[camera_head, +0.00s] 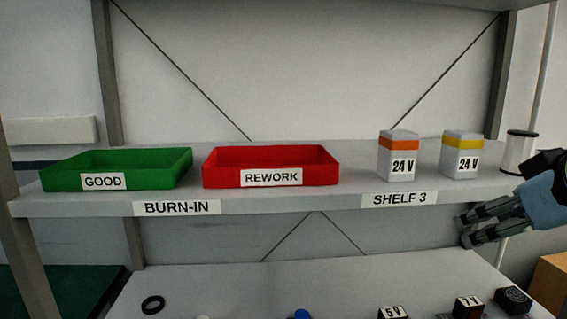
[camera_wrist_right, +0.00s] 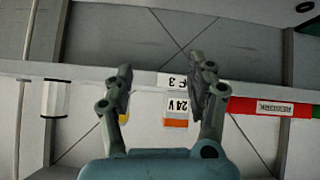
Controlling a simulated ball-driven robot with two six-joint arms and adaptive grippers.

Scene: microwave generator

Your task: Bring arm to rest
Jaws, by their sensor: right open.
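My right gripper (camera_head: 468,228) is at the right edge of the head view, in front of and slightly below the shelf edge. It is open and empty, with its fingers pointing left. In the right wrist view my right gripper (camera_wrist_right: 162,75) shows two spread fingers with nothing between them touching; the orange-banded 24 V block (camera_wrist_right: 176,112) appears beyond the gap. My left gripper is not in view.
The shelf (camera_head: 290,205) holds a green GOOD tray (camera_head: 150,170), a red REWORK tray (camera_head: 320,172), an orange-banded 24 V block (camera_head: 397,158), a yellow-banded 24 V block (camera_head: 461,158) and a white cylinder (camera_head: 517,152). A lower surface (camera_head: 240,285) holds small parts. A cardboard box (camera_head: 549,283) stands right.

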